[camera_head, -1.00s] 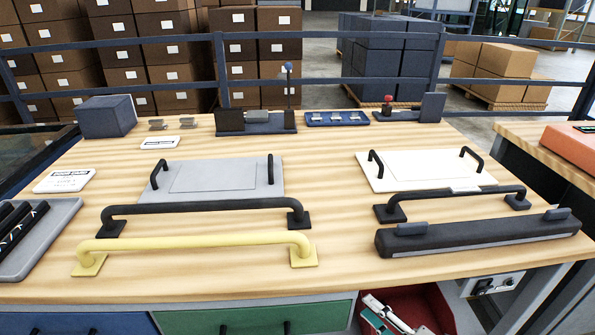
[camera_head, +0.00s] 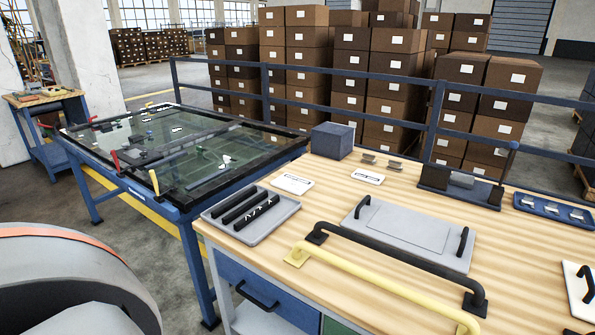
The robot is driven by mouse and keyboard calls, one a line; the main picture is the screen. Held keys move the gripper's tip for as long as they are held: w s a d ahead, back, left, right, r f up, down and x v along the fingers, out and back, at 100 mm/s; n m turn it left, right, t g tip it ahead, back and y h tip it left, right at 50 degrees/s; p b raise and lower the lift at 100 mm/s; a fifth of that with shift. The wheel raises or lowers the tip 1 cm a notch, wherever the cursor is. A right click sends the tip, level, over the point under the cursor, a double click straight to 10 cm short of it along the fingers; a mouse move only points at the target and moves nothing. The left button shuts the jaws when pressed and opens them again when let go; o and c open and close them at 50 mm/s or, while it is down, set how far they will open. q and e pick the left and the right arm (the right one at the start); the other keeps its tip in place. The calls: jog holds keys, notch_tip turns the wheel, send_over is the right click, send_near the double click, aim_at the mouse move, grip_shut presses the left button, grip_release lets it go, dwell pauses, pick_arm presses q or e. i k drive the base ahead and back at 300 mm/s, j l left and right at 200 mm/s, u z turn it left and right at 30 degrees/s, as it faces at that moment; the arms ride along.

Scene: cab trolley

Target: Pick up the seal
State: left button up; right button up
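A shallow grey tray (camera_head: 272,226) lies near the left end of the wooden workbench. Several black strips (camera_head: 238,207) lie side by side in it, some with white marks. They look like seals, but I cannot tell which one is the seal of the task. Neither of my grippers shows in this view.
On the workbench (camera_head: 345,197) are a yellow handle (camera_head: 375,288), a black handle (camera_head: 400,261), a grey panel (camera_head: 402,230) and a dark block (camera_head: 332,140). White cards lie behind the tray. A blue-framed glass-topped table (camera_head: 190,160) stands to the left.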

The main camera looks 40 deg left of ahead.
aim_at(221, 209)
jog(key=j+u, duration=0.15)
jog(key=u, duration=1.5)
jog(key=j+z, duration=0.1)
jog(key=z, duration=0.3)
jog(key=i+j+z, duration=0.1)
jog(key=z, duration=0.35)
jog(key=j+z, duration=0.2)
jog(key=z, duration=0.2)
jog(key=j+z, duration=0.3)
jog(key=j, duration=0.15)
jog(key=j+z, duration=0.25)
jog(key=j, duration=0.25)
